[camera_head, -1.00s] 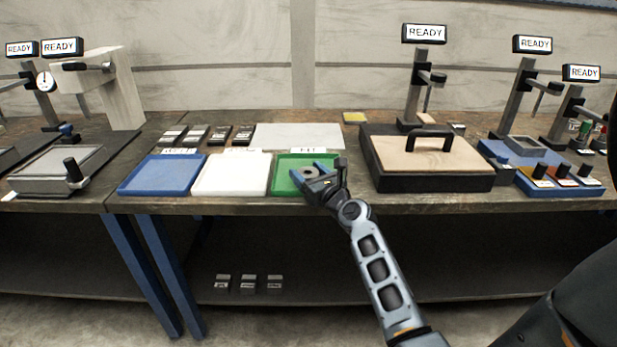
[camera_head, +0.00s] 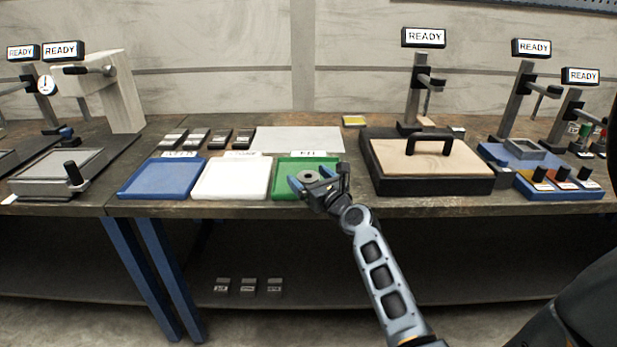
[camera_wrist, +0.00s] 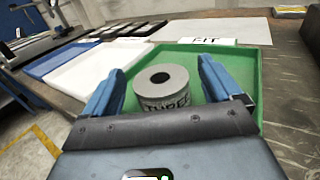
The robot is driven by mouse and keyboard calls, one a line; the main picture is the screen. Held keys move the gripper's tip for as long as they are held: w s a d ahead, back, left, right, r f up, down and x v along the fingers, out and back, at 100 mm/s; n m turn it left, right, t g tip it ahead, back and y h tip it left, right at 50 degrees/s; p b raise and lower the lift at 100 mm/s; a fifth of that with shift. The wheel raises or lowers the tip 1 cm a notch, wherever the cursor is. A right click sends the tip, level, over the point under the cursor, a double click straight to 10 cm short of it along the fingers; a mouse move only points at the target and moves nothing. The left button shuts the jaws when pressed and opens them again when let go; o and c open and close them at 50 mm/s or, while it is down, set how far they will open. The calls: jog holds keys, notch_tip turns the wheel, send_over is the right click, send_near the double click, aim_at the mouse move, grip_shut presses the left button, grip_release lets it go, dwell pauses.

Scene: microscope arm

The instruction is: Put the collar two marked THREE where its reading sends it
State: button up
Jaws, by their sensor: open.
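The grey collar marked THREE (camera_wrist: 165,90) sits upright in the green tray, with a round hole through its top. It also shows in the head view (camera_head: 309,176). The green tray (camera_wrist: 240,62) has a label reading FIT (camera_wrist: 206,41) behind its back edge. My gripper (camera_wrist: 160,88) is open, with its two blue fingers on either side of the collar; a gap shows between the collar and each finger. In the head view my gripper (camera_head: 306,184) reaches over the green tray's front right corner. The gripper body hides the tray's front part.
A white tray (camera_head: 231,178) and a blue tray (camera_head: 160,178) stand left of the green one. A black box with a wooden top and handle (camera_head: 425,160) stands close on the right. Several dark labelled blocks (camera_head: 208,138) and a grey sheet (camera_head: 299,139) lie behind the trays.

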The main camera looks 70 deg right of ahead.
jog(key=v, duration=1.1)
jog(key=s+a+f+n+y, duration=0.2)
jog(key=s+a+f+n, duration=0.1)
jog(key=a+n, duration=0.65)
jog(key=s+a+f+n+y, duration=0.2)
jog(key=a+n, duration=0.7)
jog(key=a, duration=0.2)
jog(key=s+a+r+n+y, duration=0.3)
jog(key=s+a+n, duration=0.3)
jog(key=n, duration=0.6)
jog(key=s+a+r+n+y, duration=0.4)
jog(key=a+n, duration=0.6)
jog(key=n, duration=0.3)
jog(key=shift+s+r+t+b, duration=0.3)
jog(key=shift+s+r, duration=0.15)
jog(key=shift+s, duration=0.7)
jog(key=shift+a, duration=0.15)
